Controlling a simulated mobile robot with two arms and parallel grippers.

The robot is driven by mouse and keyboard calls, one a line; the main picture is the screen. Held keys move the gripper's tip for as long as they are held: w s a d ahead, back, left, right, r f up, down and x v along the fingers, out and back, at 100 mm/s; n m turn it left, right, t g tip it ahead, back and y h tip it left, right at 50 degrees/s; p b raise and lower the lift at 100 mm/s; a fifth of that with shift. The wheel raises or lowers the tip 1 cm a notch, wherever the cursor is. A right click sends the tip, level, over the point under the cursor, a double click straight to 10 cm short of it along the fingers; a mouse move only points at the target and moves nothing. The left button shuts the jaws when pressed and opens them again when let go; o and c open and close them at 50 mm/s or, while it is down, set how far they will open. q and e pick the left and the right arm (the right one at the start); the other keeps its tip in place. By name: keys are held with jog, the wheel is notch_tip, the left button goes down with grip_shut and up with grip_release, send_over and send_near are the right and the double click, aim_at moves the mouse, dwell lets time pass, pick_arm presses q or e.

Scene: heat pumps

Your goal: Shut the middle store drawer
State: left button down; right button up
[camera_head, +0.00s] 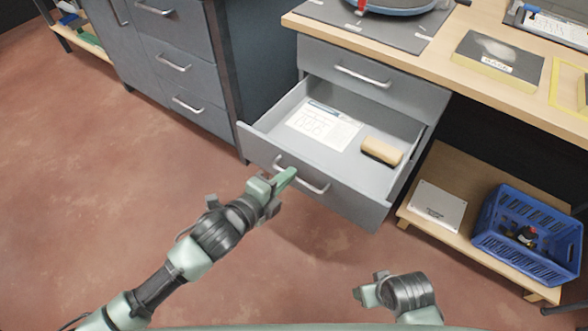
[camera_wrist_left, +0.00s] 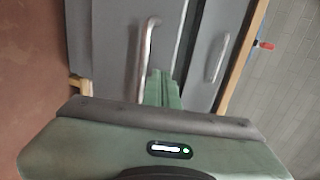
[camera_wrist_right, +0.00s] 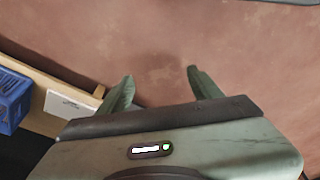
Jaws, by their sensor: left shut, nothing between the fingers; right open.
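The middle store drawer (camera_head: 325,190) is pulled out of the grey cabinet under the wooden worktop. Its bar handle (camera_head: 302,177) is on the front face; a bar handle also shows in the left wrist view (camera_wrist_left: 147,55). My right gripper (camera_wrist_right: 160,80) is open and empty above the floor.
A closed drawer (camera_head: 362,75) sits above the open one. To the right, a low wooden shelf (camera_head: 470,246) holds a white box (camera_head: 437,204) and a blue crate (camera_head: 528,235). A dark grey cabinet (camera_head: 170,55) stands at the left. The floor before the drawer is clear.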

aim_at(302, 162)
pick_arm(q)
jog(key=shift+w+d, duration=0.45)
jog(key=shift+w, duration=0.2)
jog(key=shift+w+d, duration=0.45)
jog(key=shift+w, duration=0.15)
pick_arm(e)
jog(key=shift+r, duration=1)
